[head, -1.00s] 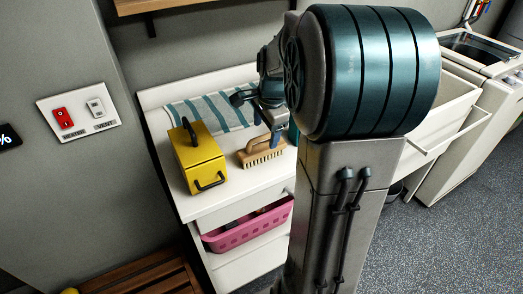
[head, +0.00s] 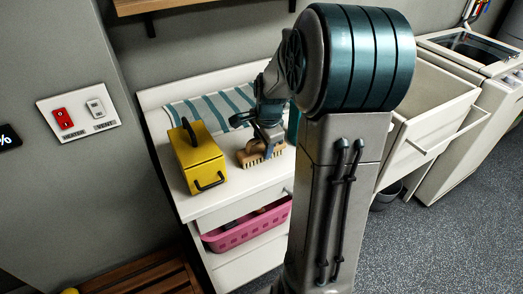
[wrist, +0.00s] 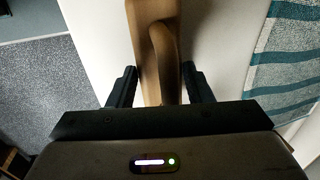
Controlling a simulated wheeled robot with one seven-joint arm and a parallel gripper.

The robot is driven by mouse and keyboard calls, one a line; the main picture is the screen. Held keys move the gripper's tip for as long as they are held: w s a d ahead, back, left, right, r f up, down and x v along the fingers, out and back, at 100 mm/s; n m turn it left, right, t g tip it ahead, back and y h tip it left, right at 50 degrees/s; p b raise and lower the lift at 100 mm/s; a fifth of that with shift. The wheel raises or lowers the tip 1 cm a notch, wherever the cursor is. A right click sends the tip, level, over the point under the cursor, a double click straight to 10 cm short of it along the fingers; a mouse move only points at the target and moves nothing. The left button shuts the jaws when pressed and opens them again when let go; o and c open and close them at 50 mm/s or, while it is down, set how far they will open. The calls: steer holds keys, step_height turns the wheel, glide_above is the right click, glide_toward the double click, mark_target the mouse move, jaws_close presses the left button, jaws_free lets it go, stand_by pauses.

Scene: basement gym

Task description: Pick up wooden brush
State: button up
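The wooden brush (head: 248,158) lies on the white cabinet top with its pale bristles downward, to the right of a yellow box. My gripper (head: 268,137) is right over the brush in the head view and hides part of it. In the wrist view, the brush's wooden body (wrist: 156,45) runs between the two dark fingers of my gripper (wrist: 159,75). The fingers are apart, one on each side of the wood, with a narrow gap at the right finger. The left finger is very close to the wood; I cannot tell if it touches.
The yellow box (head: 199,160) with dark handles stands close to the left of the brush. A striped towel (head: 205,108) lies behind. A pink basket (head: 247,229) sits below the top.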

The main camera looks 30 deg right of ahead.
step_height(320, 180, up, 10)
steer(key=o, duration=0.4)
steer(key=shift+c, duration=1.3)
steer(key=shift+s+a, duration=0.1)
